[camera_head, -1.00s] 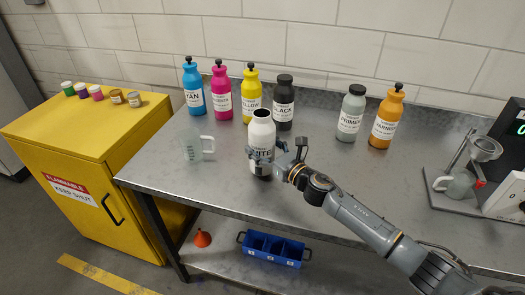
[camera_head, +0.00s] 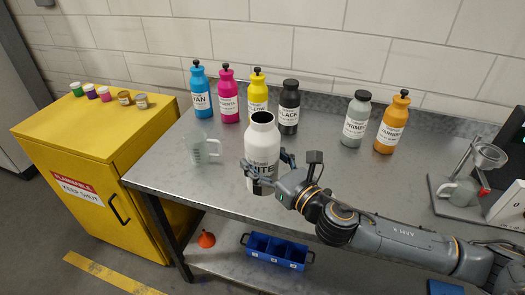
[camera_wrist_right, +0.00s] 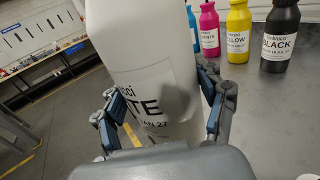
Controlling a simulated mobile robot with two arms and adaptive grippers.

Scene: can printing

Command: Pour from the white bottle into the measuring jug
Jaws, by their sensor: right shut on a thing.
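The white bottle (camera_head: 262,140) is upright and without a cap, its dark mouth showing at the top. My right gripper (camera_head: 268,168) is shut on its lower body from the right; the bottle seems lifted clear of the table near its front edge. In the right wrist view the white bottle (camera_wrist_right: 150,75) fills the middle, between both fingers of my right gripper (camera_wrist_right: 165,118). The clear measuring jug (camera_head: 200,153) stands on the table to the left of the bottle, its handle to the right. What it holds is hard to tell. My left gripper is not in view.
Cyan (camera_head: 200,92), magenta (camera_head: 228,95), yellow (camera_head: 257,97) and black (camera_head: 289,108) bottles stand behind. Primer (camera_head: 356,120) and orange (camera_head: 391,125) bottles stand right of them. A scale with a funnel stand (camera_head: 465,185) is at the right. The steel table (camera_head: 330,170) is clear between.

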